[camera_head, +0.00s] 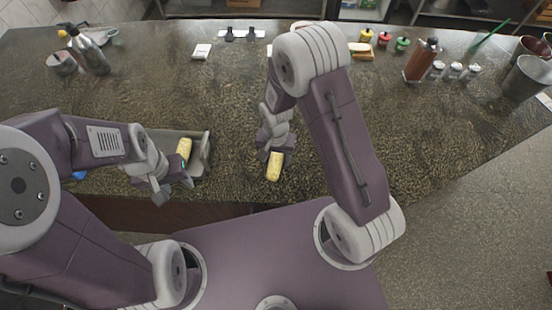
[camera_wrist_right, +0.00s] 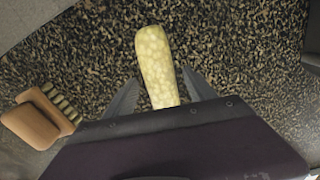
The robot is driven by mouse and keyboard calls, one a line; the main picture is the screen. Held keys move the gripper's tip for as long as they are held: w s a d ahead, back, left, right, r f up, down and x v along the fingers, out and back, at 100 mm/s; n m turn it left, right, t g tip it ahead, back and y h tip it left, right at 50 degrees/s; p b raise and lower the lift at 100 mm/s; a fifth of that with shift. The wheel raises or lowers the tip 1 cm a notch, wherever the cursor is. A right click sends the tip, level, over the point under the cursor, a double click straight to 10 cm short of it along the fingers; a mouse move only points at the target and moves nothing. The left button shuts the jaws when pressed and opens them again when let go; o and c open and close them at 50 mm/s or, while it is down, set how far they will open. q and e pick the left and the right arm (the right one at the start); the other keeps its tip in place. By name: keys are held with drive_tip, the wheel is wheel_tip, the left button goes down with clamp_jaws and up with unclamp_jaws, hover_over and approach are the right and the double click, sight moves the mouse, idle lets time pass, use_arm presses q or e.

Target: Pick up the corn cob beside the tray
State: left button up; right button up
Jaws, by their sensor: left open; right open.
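A yellow corn cob (camera_head: 274,167) lies on the dark speckled counter to the right of the grey tray (camera_head: 206,152). My right gripper (camera_head: 276,152) is open right at this cob and hides its far end. In the right wrist view the cob (camera_wrist_right: 155,62) runs between the two spread fingers of the gripper (camera_wrist_right: 160,92), with its lower end hidden by the gripper body. I cannot tell whether a finger touches it. A second corn cob (camera_head: 184,148) lies in the tray. My left gripper (camera_head: 163,188) is open at the tray's near side, partly covering the tray.
A metal bottle (camera_head: 88,52) stands back left. A brown bottle (camera_head: 422,60) and a grey bucket (camera_head: 525,78) stand at the right. The counter's middle left is clear.

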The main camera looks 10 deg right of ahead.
drive_tip(key=shift+s+f, duration=0.15)
drive_tip(key=shift+f, duration=0.5)
drive_tip(key=shift+w+a, duration=0.1)
drive_tip(key=shift+w, duration=0.1)
drive_tip(key=shift+c, duration=0.6)
clamp_jaws()
drive_tip(key=shift+r, duration=0.1)
